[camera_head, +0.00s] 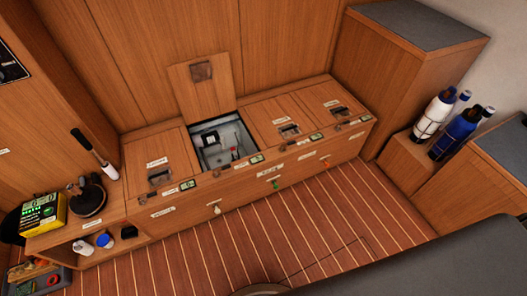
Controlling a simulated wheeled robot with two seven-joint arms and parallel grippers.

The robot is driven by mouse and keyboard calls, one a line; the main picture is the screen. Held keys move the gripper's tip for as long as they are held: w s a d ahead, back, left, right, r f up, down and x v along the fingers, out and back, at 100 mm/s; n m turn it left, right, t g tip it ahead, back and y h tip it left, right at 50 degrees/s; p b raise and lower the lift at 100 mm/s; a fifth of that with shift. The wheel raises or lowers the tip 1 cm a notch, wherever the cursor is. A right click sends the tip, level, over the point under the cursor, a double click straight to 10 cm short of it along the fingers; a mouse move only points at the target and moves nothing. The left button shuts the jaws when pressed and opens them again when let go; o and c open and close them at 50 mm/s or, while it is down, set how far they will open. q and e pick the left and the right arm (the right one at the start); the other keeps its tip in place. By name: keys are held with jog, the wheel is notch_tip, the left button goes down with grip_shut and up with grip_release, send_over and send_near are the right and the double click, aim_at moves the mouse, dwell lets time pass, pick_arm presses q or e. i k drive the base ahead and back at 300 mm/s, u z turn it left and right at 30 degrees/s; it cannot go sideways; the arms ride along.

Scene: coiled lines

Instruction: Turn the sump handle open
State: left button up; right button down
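A long wooden bench of lockers runs along the far wall. One locker (246,160) stands open, its lid (199,84) raised against the wall. Inside is a pale grey compartment with a dark-framed fitting (209,139) and a small red part (234,154). Small handles project from the bench front: a whitish one (217,209), a green one (276,184) and an orange one (325,163). The labels are too small to read, so I cannot tell which handle is the sump handle. Neither of my grippers is in view.
A low shelf (62,239) at left holds a yellow-green box (42,214), a dark pot (88,199) and jars. A dark grey surface (430,262) fills the lower right. The striped floor before the bench is clear.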

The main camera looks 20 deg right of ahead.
aim_at(226, 167)
jog(key=z, duration=0.45)
jog(key=i, duration=1.2)
jog(key=u, duration=0.3)
